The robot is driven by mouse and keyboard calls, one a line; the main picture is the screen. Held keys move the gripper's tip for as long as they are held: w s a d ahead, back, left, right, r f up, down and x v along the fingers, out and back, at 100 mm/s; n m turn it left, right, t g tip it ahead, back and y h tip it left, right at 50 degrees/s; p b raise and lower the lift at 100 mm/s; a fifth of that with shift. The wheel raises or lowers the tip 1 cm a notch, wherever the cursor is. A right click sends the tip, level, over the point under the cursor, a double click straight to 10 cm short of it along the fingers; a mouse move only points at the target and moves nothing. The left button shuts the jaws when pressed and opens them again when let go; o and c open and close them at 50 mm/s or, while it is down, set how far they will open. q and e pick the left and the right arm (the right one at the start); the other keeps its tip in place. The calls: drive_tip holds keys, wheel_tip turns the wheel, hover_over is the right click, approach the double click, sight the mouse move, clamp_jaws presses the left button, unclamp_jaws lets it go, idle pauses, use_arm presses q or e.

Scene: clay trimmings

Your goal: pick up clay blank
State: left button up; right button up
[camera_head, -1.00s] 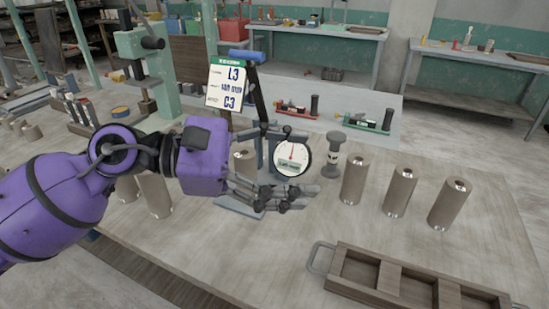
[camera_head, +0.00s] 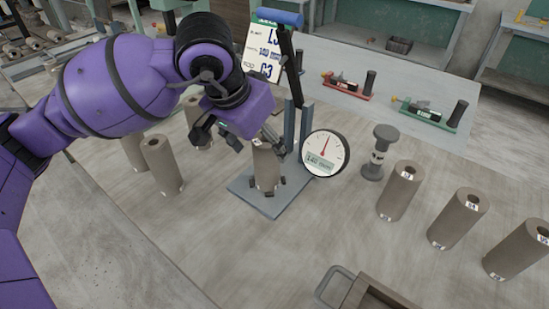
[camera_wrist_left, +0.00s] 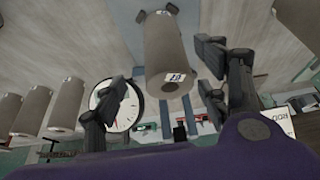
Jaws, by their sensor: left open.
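A grey-brown clay blank (camera_head: 266,168) stands upright on the base plate of a gauge stand (camera_head: 284,208), left of its round dial (camera_head: 325,153). My left gripper (camera_head: 250,134) is open at the blank's upper part, and the arm partly covers the view there. In the left wrist view, a blank with a printed label (camera_wrist_left: 165,48) lies between the two spread fingers of the left gripper (camera_wrist_left: 168,95), with visible gaps on both sides. The far ends of the fingers are hard to make out in the head view. My right gripper is not in view.
Several other blanks stand on the table: a row at the right, nearest one (camera_head: 401,190), and some at the left (camera_head: 162,164). A grey spool-shaped gauge (camera_head: 379,152) stands right of the dial. A wooden tray (camera_head: 372,292) lies at the front edge. The front-left tabletop is clear.

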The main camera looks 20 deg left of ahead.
sight(267, 163)
use_arm(q)
drive_tip(key=x, duration=0.4)
drive_tip(key=shift+w+a+f+p, duration=0.2)
drive_tip(key=shift+w+p, duration=0.1)
drive_tip(key=shift+w, duration=0.05)
drive_tip(key=shift+w+f, duration=0.2)
drive_tip(key=shift+f, duration=0.1)
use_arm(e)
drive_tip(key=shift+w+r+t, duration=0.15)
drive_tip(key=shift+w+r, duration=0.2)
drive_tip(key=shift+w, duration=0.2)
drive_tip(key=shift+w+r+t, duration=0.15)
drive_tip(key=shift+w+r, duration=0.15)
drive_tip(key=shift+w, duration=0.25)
use_arm(q)
drive_tip(key=shift+c, duration=0.4)
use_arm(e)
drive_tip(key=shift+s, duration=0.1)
use_arm(q)
drive_tip(key=c, duration=0.8)
clamp_jaws()
drive_tip(key=shift+r, duration=0.1)
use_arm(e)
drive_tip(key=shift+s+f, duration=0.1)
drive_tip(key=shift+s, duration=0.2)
